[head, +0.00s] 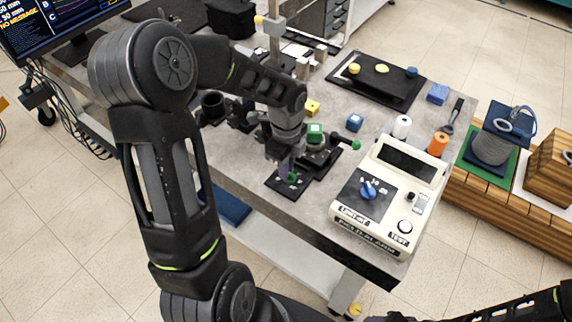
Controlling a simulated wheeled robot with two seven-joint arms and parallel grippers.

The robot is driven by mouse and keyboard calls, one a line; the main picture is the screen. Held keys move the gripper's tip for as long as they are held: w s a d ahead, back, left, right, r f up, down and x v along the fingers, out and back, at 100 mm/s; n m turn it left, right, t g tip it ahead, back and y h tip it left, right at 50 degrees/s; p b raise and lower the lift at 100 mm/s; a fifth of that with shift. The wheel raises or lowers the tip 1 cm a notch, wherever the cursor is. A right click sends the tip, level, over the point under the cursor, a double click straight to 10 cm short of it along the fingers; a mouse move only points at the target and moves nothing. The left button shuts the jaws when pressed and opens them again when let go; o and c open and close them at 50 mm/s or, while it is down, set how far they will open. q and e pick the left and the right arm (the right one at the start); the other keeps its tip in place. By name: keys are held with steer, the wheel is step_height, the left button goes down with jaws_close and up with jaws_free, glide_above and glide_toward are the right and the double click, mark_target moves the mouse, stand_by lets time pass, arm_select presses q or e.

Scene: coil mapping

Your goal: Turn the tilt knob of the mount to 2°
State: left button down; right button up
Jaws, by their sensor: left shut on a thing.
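My left arm reaches in from the left and its gripper (285,168) points down over a black mount on the grey bench. It is shut on what looks like the small green knob (292,178) at the mount's near end; the fingers and wrist hide much of the contact. The mount's black base plate (272,184) carries small white marks that are too small to read. A green-topped part (315,130) stands just behind, and another green knob (355,144) sticks out to the right. The tilt reading cannot be made out. My right gripper is out of view.
A cream meter box (372,239) with a blue dial stands close to the right of the mount. A black tray (375,82) is further back. A monitor (65,25) stands at left.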

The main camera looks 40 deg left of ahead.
arm_select(q)
steer(key=shift+w+m+p, duration=0.15)
steer(key=shift+m+p, duration=0.45)
steer(key=shift+m, duration=1)
steer(key=c, duration=1.5)
jaws_free()
steer(key=shift+o, duration=0.2)
step_height(320, 180, up, 8)
steer(key=shift+f+b, duration=0.1)
steer(key=shift+b, duration=0.3)
